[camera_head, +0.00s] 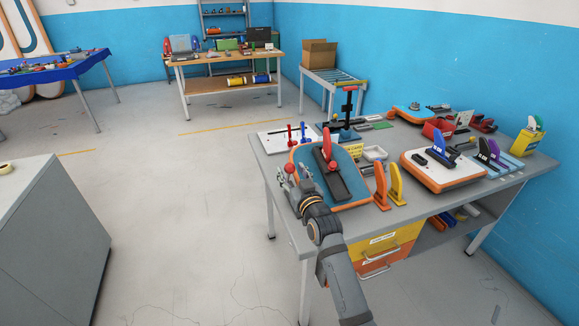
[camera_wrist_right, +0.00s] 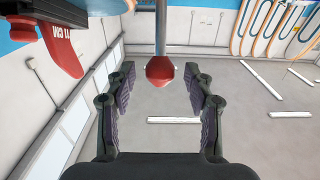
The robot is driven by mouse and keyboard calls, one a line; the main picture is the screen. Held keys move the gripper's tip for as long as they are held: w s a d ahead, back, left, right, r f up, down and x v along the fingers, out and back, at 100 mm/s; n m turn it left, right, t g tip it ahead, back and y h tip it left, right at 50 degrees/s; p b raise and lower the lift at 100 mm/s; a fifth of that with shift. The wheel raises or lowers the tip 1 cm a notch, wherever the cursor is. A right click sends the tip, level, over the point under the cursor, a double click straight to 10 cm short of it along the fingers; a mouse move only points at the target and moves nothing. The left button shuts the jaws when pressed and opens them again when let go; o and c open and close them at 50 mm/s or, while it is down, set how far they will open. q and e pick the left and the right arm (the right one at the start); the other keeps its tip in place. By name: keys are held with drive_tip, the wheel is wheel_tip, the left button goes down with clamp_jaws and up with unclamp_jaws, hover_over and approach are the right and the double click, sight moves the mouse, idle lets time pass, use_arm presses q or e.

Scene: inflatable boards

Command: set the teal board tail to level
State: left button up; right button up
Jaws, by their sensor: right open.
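The teal board tail (camera_head: 353,192) lies on the right table, its surface looking tilted, with a dark grey pad (camera_head: 340,180) and a red fin (camera_head: 326,150) on it. The red fin (camera_wrist_right: 50,40) also shows at the upper left in the right wrist view. A red knob (camera_head: 289,168) shows at the board's left edge. In the right wrist view the red knob (camera_wrist_right: 160,70) sits on a thin rod between my open fingers, apart from both. My right gripper (camera_head: 291,178) is open beside the board's left edge. My left gripper is not in view.
Orange and yellow fins (camera_head: 389,184) stand by the board's right side. An orange-edged white board (camera_head: 440,172) with a blue fin lies further right. A black stand (camera_head: 347,112) rises behind. The floor (camera_head: 190,200) left of the table is clear.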

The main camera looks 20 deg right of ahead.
drive_tip(key=shift+w, duration=1.1)
drive_tip(key=shift+c, duration=0.4)
clamp_jaws()
